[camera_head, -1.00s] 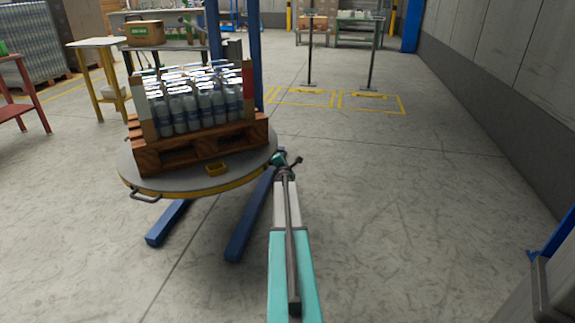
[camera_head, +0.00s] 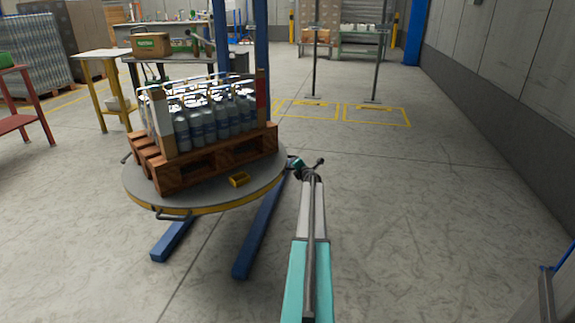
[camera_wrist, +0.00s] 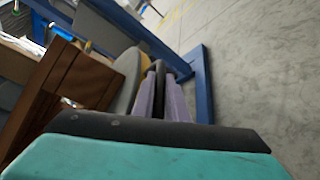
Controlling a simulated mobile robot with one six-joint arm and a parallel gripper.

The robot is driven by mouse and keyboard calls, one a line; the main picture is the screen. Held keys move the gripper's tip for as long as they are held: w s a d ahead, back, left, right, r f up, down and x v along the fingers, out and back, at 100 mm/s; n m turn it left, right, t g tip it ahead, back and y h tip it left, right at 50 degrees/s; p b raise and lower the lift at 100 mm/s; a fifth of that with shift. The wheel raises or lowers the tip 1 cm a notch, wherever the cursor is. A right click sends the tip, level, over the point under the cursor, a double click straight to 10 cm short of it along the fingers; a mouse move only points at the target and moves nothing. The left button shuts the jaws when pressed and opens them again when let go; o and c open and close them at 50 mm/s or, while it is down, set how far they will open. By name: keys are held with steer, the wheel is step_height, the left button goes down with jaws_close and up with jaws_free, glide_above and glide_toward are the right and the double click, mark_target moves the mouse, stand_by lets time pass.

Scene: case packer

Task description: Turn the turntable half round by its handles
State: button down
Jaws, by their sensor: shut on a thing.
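The turntable (camera_head: 205,201) is a round grey disc with a yellow rim, in the middle left of the head view. A wooden pallet (camera_head: 215,160) of bottles stands on it. One dark handle (camera_head: 173,215) shows at the near rim and another (camera_head: 125,158) at the left rim. My gripper (camera_head: 295,162) is at the right rim. In the wrist view my gripper (camera_wrist: 165,75) is shut on a dark handle (camera_wrist: 181,68) beside the disc's edge. My arm hides part of that grip in the head view.
Blue legs (camera_head: 258,232) stick out on the floor below the turntable, with a blue mast (camera_head: 262,60) behind it. A yellow table (camera_head: 103,58) and a red table (camera_head: 18,75) stand to the left.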

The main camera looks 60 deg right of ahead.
steer(key=shift+w+a, duration=0.1)
steer(key=shift+w, duration=0.1)
steer(key=c, duration=1.8)
jaws_free()
steer(key=shift+o, duration=0.2)
steer(key=shift+s, duration=0.2)
steer(key=shift+p+v, duration=0.35)
steer(key=shift+v, duration=0.8)
steer(key=p+v, duration=0.2)
steer(key=v, duration=0.9)
steer(key=shift+a, duration=0.2)
steer(key=shift+r, duration=0.15)
